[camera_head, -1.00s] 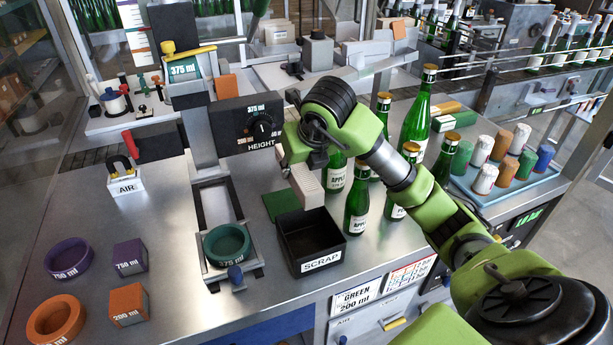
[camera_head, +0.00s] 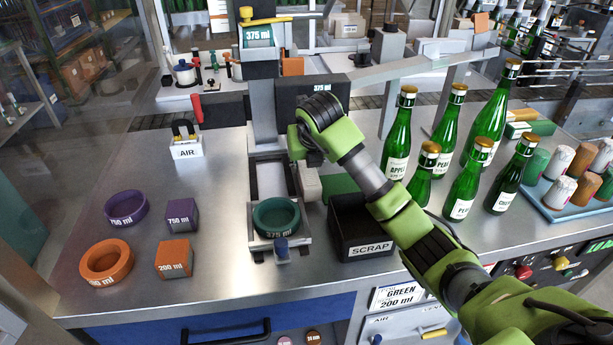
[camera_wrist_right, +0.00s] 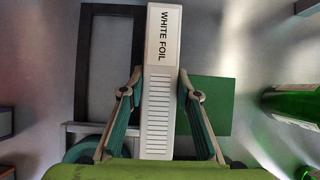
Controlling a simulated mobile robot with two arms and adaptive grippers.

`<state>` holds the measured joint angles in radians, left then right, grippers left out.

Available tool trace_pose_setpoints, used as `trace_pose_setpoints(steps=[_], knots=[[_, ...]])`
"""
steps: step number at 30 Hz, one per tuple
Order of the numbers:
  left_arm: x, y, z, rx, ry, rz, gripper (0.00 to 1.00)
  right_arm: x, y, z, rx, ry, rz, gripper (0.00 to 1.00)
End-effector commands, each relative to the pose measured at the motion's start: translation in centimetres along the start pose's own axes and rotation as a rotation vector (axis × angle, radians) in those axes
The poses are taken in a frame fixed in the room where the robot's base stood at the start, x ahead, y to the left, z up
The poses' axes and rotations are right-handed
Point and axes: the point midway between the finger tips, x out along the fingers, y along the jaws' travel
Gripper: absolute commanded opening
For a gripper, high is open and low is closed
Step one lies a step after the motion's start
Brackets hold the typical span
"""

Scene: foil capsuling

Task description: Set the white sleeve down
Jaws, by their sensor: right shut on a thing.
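My right gripper (camera_head: 303,172) is shut on the white sleeve (camera_head: 309,186), a long block; its fingers (camera_wrist_right: 160,85) grip the sleeve's sides in the wrist view. The words WHITE FOIL show on the sleeve (camera_wrist_right: 160,35) there. The sleeve is between the capsuling stand's base and the green pad (camera_head: 342,185), with the pad just to its right. The pad also shows in the wrist view (camera_wrist_right: 212,105). I cannot tell whether the sleeve touches the surface below. My arm hides part of it in the head view. My left gripper is not in view.
The teal 375 ml ring (camera_head: 276,217) sits on the stand base in front of the sleeve. The black SCRAP bin (camera_head: 362,245) is at right front, with several green bottles (camera_head: 397,145) beyond. Orange and purple rings and blocks lie left. Bare metal worktop (camera_head: 90,190) is free at left.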

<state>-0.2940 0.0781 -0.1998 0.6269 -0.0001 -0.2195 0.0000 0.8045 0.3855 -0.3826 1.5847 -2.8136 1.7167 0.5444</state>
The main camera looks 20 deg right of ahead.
Motion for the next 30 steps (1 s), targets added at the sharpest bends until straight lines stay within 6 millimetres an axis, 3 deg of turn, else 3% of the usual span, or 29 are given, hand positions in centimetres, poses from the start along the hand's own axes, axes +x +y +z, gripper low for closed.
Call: trace_pose_setpoints(steps=[1, 4, 15, 16, 17, 30], knots=[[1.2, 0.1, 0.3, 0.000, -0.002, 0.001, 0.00, 1.3, -0.1, -1.0, 0.002, 0.003, 0.000, 0.07], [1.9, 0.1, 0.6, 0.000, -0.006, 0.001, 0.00, 2.2, -0.1, -1.5, 0.001, 0.002, 0.000, 0.07], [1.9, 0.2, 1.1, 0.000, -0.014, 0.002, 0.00, 2.4, -0.2, -1.6, 0.000, 0.002, -0.003, 0.07], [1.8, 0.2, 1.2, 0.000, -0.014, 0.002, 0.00, 2.3, -0.2, -1.6, 0.000, 0.002, -0.002, 0.38], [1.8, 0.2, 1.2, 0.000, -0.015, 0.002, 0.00, 2.3, -0.2, -1.6, 0.000, 0.002, -0.002, 0.45], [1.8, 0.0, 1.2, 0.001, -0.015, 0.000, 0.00, 1.7, -0.1, -1.4, 0.001, -0.001, -0.001, 0.47]])
